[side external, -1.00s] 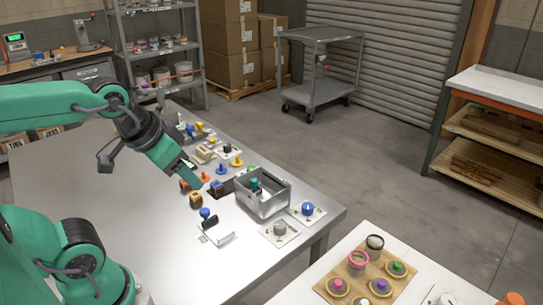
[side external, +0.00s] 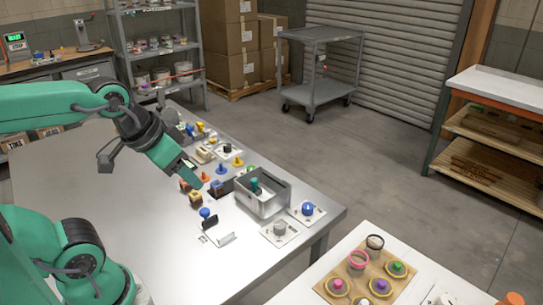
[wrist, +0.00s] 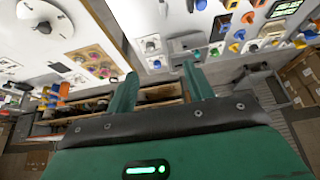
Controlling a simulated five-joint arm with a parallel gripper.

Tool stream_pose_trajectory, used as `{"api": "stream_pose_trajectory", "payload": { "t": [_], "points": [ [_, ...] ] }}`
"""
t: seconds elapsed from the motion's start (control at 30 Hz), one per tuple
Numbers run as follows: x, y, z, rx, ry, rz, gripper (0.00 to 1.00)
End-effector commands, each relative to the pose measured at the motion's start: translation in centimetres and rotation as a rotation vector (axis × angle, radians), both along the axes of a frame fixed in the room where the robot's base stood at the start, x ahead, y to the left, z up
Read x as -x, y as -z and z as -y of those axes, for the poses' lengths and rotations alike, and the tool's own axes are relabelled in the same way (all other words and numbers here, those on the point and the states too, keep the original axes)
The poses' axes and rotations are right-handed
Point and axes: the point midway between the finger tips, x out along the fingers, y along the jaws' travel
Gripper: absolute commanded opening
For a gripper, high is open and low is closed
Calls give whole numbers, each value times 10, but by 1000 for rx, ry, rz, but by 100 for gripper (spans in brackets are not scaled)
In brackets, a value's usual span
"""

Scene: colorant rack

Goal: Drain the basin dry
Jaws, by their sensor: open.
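The basin is a grey metal box (side external: 278,201) near the table's far right edge, with its open top facing up. A teal-green knob (side external: 254,185) stands up inside it. I cannot tell whether there is liquid in it. My gripper (side external: 188,168) is above the table, left of the basin and apart from it, tilted down to the right. In the wrist view my gripper (wrist: 160,84) shows two green fingers spread wide with nothing between them.
The table's near left (side external: 165,235) is clear.

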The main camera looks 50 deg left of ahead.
Motion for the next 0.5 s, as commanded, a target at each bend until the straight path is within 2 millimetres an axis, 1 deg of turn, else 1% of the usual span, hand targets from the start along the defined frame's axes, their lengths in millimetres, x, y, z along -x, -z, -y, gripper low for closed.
{"api": "stream_pose_trajectory", "payload": {
  "t": [0.17,0.27,0.37,0.5],
  "points": [
    [-4,0,1,-11,23,-10,52],
    [-11,0,2,-26,57,-26,52],
    [-21,1,3,-51,111,-49,52],
    [-40,3,6,-92,212,-90,52]
  ]
}}
